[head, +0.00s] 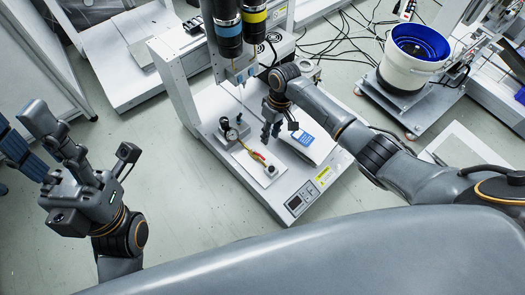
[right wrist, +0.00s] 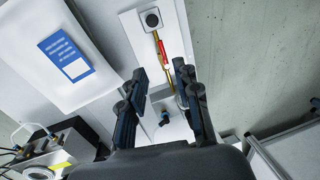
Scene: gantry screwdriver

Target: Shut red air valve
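The red valve handle (head: 257,156) lies on a thin brass line on the white fixture plate, between a dark round gauge (head: 231,134) and a square fitting. The red handle also shows in the right wrist view (right wrist: 162,54), lying along the brass line. My right gripper (head: 271,130) hangs above the plate, just behind and right of the valve. In the right wrist view its two fingers (right wrist: 159,82) are spread, one each side of the line, with nothing between them gripped. My left gripper (head: 27,132) is raised at the far left, fingers apart and empty, away from the valve.
A blue-and-white card (head: 302,138) lies on a white pad beside the plate. Two dark screwdriver bodies (head: 228,28) hang over the fixture on the gantry. A white bucket with a blue inside (head: 412,62) stands at the right.

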